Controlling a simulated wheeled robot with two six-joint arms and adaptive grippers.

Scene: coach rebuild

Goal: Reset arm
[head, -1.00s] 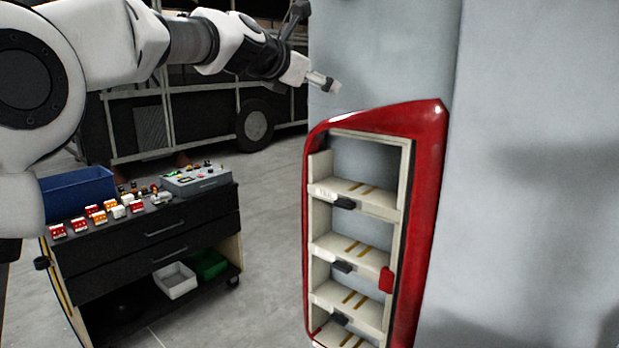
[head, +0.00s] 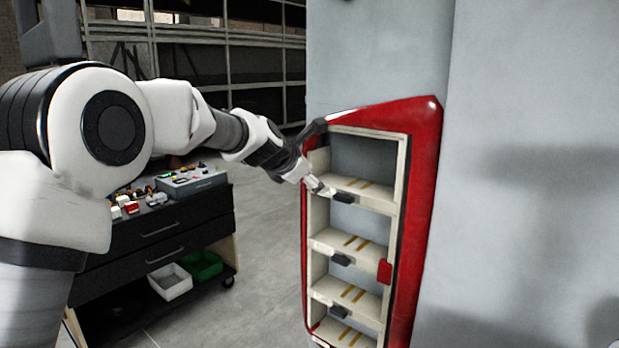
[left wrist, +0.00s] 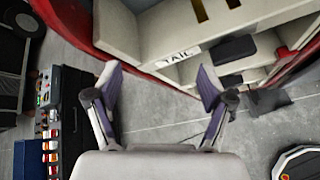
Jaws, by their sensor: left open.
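My left arm comes in from the left in the head view. Its gripper (head: 318,187) is at the left edge of the red-framed shelf unit (head: 423,180), by the top shelf (head: 365,190) and its dark latch (head: 343,197). In the left wrist view the gripper (left wrist: 162,88) is open, with nothing between its fingers. Beyond the fingertips there, the shelf's front edge carries a label reading "TAIL" (left wrist: 181,57), with a dark latch (left wrist: 233,49) to its right. I cannot tell whether the gripper touches the shelf. My right gripper is not in view.
A black tool cart (head: 158,236) stands at left, partly behind my arm, with a control box (head: 192,182) and small coloured parts on top. White (head: 171,281) and green (head: 204,265) bins sit on its lower shelf. Grey floor separates cart and shelf unit.

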